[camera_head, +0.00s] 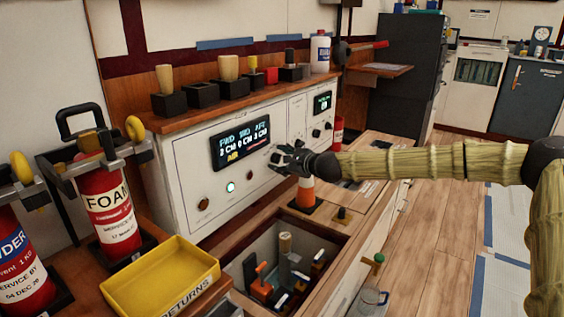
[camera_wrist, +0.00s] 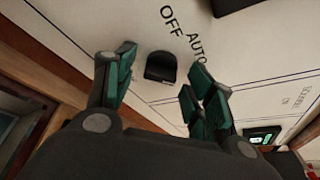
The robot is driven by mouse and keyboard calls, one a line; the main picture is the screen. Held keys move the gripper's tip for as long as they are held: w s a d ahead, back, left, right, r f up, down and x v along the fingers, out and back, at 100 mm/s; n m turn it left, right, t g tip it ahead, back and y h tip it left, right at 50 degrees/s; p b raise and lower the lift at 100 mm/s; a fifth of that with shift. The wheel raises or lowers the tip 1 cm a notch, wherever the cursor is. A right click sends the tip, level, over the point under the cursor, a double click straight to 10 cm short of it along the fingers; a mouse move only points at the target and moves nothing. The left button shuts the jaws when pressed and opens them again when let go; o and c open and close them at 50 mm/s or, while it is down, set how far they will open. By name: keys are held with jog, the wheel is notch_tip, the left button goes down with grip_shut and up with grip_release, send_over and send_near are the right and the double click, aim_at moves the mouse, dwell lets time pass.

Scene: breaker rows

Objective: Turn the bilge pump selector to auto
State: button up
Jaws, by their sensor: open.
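The selector (camera_wrist: 160,67) is a small dark knob on a white panel in the wrist view, with OFF and AUTO printed beside it. Which label it points to, I cannot tell. My gripper (camera_wrist: 163,70) is open, with one dark green finger on each side of the knob. I see no clear contact between fingers and knob. In the head view my gripper (camera_head: 288,160) is at the front of the white panel (camera_head: 180,165), right of the lit display (camera_head: 240,141), and hides the selector there.
An open compartment (camera_head: 330,240) with several upright tools lies below the panel. A yellow tray (camera_head: 160,278) and a red foam extinguisher (camera_head: 108,207) are at left. Wooden floor (camera_head: 440,210) is clear at right.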

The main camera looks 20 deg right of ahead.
jog(key=shift+c, duration=0.4)
jog(key=c, duration=0.9)
jog(key=shift+f+b, duration=0.1)
jog(key=shift+b, duration=0.3)
jog(key=shift+s+a+f+n+t+h+b, duration=0.1)
jog(key=shift+n+t+b, duration=0.5)
jog(key=shift+n+b, duration=0.6)
jog(key=shift+w+d+f+n+t+h+b, duration=0.1)
jog(key=shift+n+t+b, duration=0.5)
jog(key=shift+n+b, duration=0.55)
jog(key=shift+s+a+f+n+t+h+b, duration=0.1)
jog(key=shift+n+t+b, duration=0.5)
jog(key=shift+n+b, duration=0.55)
jog(key=o, duration=1)
jog(key=shift+r, duration=0.1)
